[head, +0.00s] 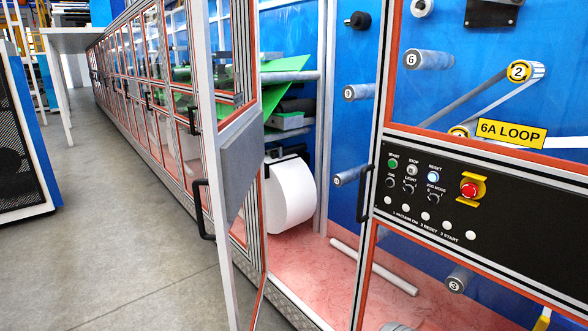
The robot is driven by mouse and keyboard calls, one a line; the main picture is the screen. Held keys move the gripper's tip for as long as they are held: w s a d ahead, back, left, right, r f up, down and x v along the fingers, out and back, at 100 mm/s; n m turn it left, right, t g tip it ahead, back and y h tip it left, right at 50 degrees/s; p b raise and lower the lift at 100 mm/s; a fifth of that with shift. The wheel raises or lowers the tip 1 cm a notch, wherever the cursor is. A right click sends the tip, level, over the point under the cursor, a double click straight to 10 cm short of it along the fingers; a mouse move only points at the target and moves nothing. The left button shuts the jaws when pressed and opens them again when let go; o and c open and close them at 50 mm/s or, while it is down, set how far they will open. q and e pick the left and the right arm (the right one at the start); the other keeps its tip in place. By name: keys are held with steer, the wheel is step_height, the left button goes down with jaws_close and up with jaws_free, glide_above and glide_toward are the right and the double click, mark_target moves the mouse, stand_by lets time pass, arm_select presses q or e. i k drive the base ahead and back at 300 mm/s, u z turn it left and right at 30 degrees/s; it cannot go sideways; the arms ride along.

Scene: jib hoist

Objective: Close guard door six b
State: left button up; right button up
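A guard door (238,165) with a pale frame, orange trim and a grey mid panel stands open, swung out into the aisle and seen at a steep angle. I see no label on it that reads six b. A black handle (198,208) is on its near edge. The doorway to its right is open, showing a white roll (290,195), green sheets (270,82) and a reddish floor inside. Neither of my grippers is in view.
To the right is a section labelled 6A LOOP (511,132), with a black control panel (450,205) and another black handle (362,193). A long row of doors (140,75) recedes at left. The grey aisle floor (110,220) is clear; a dark-meshed cabinet (22,150) borders it.

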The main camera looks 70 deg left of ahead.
mark_target(235, 151)
steer(key=z, duration=1.35)
steer(key=k, duration=0.6)
steer(key=z, duration=0.55)
steer(key=k, duration=1.2)
steer(key=u, duration=1.35)
steer(key=k, duration=0.45)
steer(key=u, duration=1.7)
